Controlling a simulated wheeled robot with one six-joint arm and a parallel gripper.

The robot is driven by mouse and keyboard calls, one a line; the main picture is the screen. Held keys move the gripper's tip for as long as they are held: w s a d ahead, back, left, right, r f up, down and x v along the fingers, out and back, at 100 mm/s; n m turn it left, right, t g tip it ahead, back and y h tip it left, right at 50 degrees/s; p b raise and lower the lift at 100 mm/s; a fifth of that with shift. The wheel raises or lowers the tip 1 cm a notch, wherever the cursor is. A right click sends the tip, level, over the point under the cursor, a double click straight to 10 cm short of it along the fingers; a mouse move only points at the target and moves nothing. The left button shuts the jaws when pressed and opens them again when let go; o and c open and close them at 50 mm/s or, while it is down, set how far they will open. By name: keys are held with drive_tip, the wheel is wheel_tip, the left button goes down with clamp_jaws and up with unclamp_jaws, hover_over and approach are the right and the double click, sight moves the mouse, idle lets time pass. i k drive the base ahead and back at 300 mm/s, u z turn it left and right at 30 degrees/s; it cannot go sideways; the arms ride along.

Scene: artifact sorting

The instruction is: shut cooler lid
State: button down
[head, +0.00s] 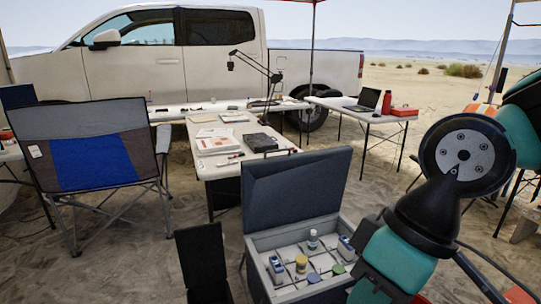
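The cooler (262,243) stands in the lower middle of the head view, with pale walls and a dark blue-grey lid (296,183). The lid stands open, roughly upright at the cooler's far side. Inside are several small bottles and jars, among them a white-capped bottle (313,239), a yellow-capped jar (301,264) and blue-grey items (277,270). My teal and black arm comes in from the right and passes in front of the cooler's right side, hiding part of it. My gripper cannot be made out in this view.
A dark open panel or case (203,262) stands left of the cooler. Behind is a white table (222,168) with papers and a black box (260,142). A folding chair (90,155) is at left, a laptop table (365,114) at right. Bare sand lies between.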

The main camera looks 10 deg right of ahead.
sight(276, 191)
drive_tip(key=u, duration=1.5)
drive_tip(key=i, duration=5.45)
drive_tip(key=z, duration=4.1)
drive_tip(key=i, duration=1.05)
